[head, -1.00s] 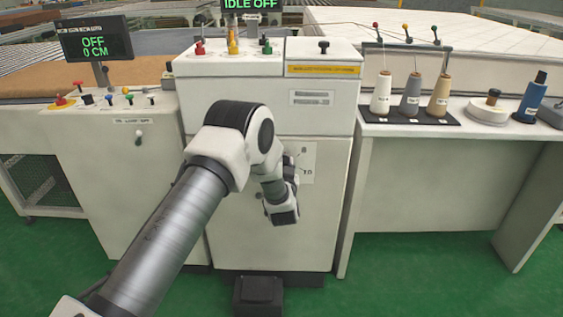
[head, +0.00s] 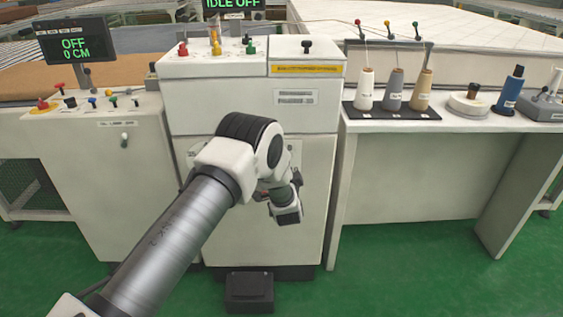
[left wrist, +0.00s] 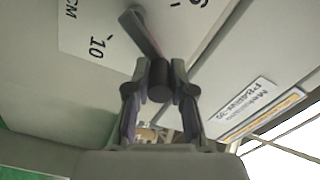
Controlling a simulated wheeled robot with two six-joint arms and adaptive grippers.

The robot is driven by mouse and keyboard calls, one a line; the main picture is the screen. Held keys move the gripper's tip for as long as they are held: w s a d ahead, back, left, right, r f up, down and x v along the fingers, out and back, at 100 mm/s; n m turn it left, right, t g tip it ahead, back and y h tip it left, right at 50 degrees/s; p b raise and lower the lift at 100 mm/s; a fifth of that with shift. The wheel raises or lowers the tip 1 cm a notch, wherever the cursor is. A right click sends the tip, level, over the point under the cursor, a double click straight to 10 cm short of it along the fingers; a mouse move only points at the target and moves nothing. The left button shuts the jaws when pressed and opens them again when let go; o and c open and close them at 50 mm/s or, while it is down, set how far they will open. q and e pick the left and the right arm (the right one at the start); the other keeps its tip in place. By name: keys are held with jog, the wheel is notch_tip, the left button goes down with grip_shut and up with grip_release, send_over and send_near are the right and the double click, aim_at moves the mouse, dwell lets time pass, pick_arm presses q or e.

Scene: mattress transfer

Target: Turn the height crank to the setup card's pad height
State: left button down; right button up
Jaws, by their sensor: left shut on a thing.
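In the left wrist view my left gripper (left wrist: 159,92) is closed around the dark cylindrical knob (left wrist: 160,76) of the height crank. The crank's grey arm (left wrist: 143,32) runs from the knob to a pivot at the top of the picture. A pale dial plate (left wrist: 88,28) beside it shows "10" and "CM"; another number is cut off at the top. In the head view my left arm and wrist hide the crank and most of the dial plate (head: 294,150) on the white cabinet front. My right gripper is out of view. I cannot make out a setup card.
A left display (head: 73,47) reads "OFF 0 CM"; another (head: 234,5) reads "IDLE OFF". A black pedal box (head: 249,292) stands on the green floor. Thread cones (head: 393,90) stand on the right table (head: 450,122). Small coloured knobs top the cabinet (head: 225,65).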

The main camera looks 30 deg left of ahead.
pick_arm(q)
jog(key=shift+w+d+f+m, duration=0.15)
jog(key=shift+d+f+m, duration=0.1)
jog(key=shift+m, duration=0.45)
jog(key=c, duration=1)
grip_release()
jog(key=v, duration=1.2)
